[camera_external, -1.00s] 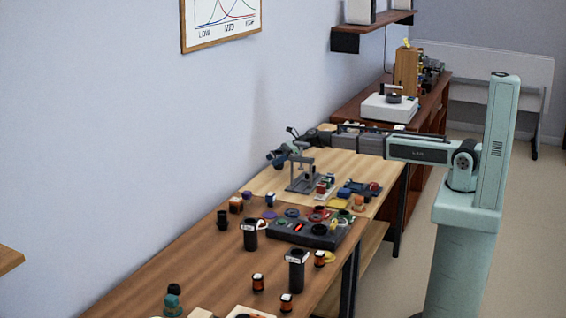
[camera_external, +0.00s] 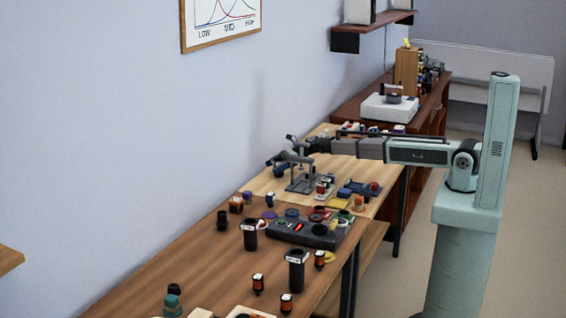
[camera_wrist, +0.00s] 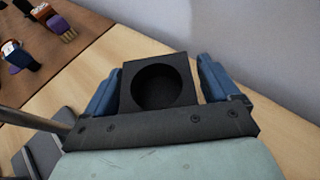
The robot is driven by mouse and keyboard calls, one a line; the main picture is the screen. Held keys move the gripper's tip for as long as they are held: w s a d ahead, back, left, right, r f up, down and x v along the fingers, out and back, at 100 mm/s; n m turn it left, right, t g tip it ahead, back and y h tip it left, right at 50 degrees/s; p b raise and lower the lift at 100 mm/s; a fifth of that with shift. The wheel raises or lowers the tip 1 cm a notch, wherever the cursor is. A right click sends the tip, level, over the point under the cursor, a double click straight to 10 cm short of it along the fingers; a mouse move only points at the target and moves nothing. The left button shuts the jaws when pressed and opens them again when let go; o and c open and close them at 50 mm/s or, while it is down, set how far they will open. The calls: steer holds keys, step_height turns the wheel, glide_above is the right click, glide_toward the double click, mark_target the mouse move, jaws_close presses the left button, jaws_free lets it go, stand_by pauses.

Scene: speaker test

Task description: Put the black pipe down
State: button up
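The black pipe (camera_wrist: 158,66) shows end-on in the wrist view, with a square black end and a round dark opening facing the camera. It sits between the two blue fingers of my gripper (camera_wrist: 159,88), one on each side. My gripper appears shut on it, though the contact faces are hard to see, with a thin gap visible along the right finger. In the external view my gripper (camera_external: 279,159) is over the far, lighter part of the bench near the wall.
A grey stand (camera_external: 302,180) rises close to my gripper. A dark control box (camera_external: 304,233) and several small parts crowd the bench nearby. Black cups (camera_external: 250,238) stand closer to the camera. Pale bench top beside the wall is clear in the wrist view.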

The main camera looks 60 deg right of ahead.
steer(key=shift+s+d+r, duration=0.1)
steer(key=shift+r, duration=0.1)
steer(key=v, duration=1.1)
steer(key=shift+s+d+r, duration=0.2)
steer(key=shift+s+d, duration=0.05)
stand_by(0.4)
